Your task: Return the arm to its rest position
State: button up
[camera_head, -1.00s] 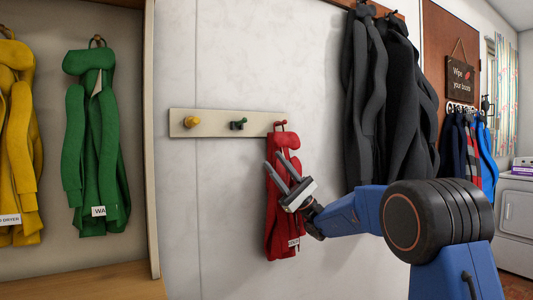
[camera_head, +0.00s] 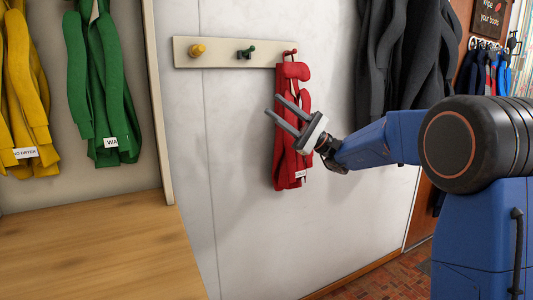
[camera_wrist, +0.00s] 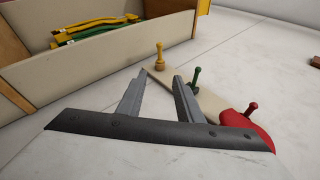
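My gripper (camera_head: 283,113) is open and empty in the head view, in front of the red garment as seen from the head camera. Its two grey fingers are spread and point up and left. My blue arm reaches in from the right. In the wrist view the gripper (camera_wrist: 158,85) also shows with its fingers apart and nothing between them. The red garment (camera_head: 288,165) hangs from the red peg at the right end of a wall rack (camera_head: 226,53). Part of the garment is hidden behind the gripper.
The yellow peg (camera_head: 197,51) and the green peg (camera_head: 246,52) on the rack are bare. Yellow (camera_head: 28,100) and green (camera_head: 104,90) garments hang in a cubby at left above a wooden bench (camera_head: 95,245). Dark coats (camera_head: 405,55) hang at right, behind my arm.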

jog(key=s+a+f+h, duration=0.2)
jog(key=s+f+h, duration=0.1)
jog(key=s, duration=0.3)
jog(key=s+a+f+h, duration=0.2)
jog(key=s+f+h, duration=0.1)
jog(key=s, duration=0.3)
jog(key=s+d+f+n+h, duration=0.1)
jog(key=s+d+f+h, duration=0.15)
jog(key=s+f, duration=0.35)
jog(key=s+d+f+h, duration=0.1)
jog(key=s+f+h, duration=0.3)
jog(key=s+f, duration=0.3)
jog(key=s+d+f+n+t+h, duration=0.1)
jog(key=s+d+f+h, duration=0.3)
jog(key=d, duration=0.4)
jog(key=s+d+f+n+t+h, duration=0.1)
jog(key=s+d+f+t+h, duration=0.1)
jog(key=s+d+f+h, duration=0.2)
jog(key=s+d+f+n+t+h, duration=0.1)
jog(key=s+d+f+t+h, duration=0.1)
jog(key=s+d+f+h, duration=0.3)
jog(key=s+d+f, duration=0.1)
jog(key=d+f, duration=0.3)
jog(key=d, duration=0.3)
jog(key=shift+s+f+t, duration=0.15)
jog(key=shift+s+t, duration=0.15)
